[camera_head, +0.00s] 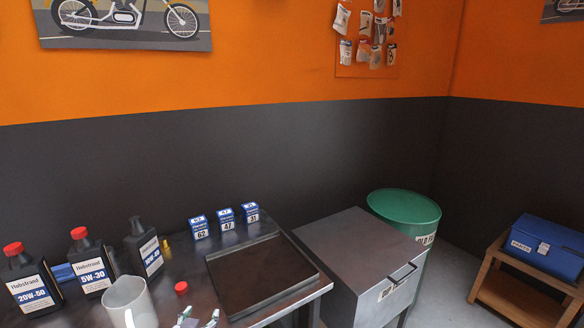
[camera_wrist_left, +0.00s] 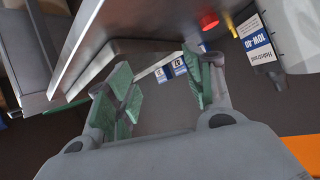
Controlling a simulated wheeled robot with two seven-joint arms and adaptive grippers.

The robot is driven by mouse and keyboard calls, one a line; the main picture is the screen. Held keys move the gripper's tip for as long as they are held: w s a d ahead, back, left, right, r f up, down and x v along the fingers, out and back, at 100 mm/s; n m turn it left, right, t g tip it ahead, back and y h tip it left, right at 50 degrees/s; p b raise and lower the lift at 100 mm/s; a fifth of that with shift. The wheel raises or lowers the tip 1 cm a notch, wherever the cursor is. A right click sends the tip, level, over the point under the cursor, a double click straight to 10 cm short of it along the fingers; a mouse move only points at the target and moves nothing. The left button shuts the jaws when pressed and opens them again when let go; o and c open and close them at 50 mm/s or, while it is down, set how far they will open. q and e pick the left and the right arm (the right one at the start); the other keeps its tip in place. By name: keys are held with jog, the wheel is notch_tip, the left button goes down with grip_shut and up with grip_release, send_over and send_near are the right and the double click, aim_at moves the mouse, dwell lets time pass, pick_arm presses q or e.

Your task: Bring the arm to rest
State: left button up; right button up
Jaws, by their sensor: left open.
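My left gripper shows only as its fingertips (camera_head: 198,319) at the bottom edge of the head view, by the front edge of the metal table (camera_head: 250,318). In the left wrist view my left gripper (camera_wrist_left: 163,85) is open, its green-padded fingers apart with nothing between them. The rest of the left arm is hidden below the head view. My right gripper is not in view.
On the table stand oil bottles (camera_head: 92,268), a pitcher (camera_head: 128,302), a red cap (camera_head: 181,287), a dark tray (camera_head: 262,274) and small blue boxes (camera_head: 227,225). A metal cabinet (camera_head: 350,250) and a green bin (camera_head: 404,207) stand to the right.

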pick_arm(q)
jog(key=s+d+f+m+g+h, duration=0.1)
jog(key=s+f+g, duration=0.4)
jog(key=s, duration=0.4)
jog(key=s+f+g+h, duration=0.1)
jog(key=s+f+g, duration=0.4)
jog(key=s, duration=0.4)
notch_tip(320, 180, down, 34)
jog(key=s+f, duration=0.1)
jog(key=s, duration=0.1)
jog(key=s+a+f, duration=0.2)
jog(key=s+f, duration=0.7)
jog(key=s, duration=0.2)
jog(key=s+a+f+m+g, duration=0.1)
jog(key=s+a+f, duration=0.2)
jog(key=s+f, duration=0.6)
jog(key=shift+s+a+f+y, duration=0.3)
jog(key=shift+s+f+y, duration=0.1)
jog(key=shift+s, duration=0.55)
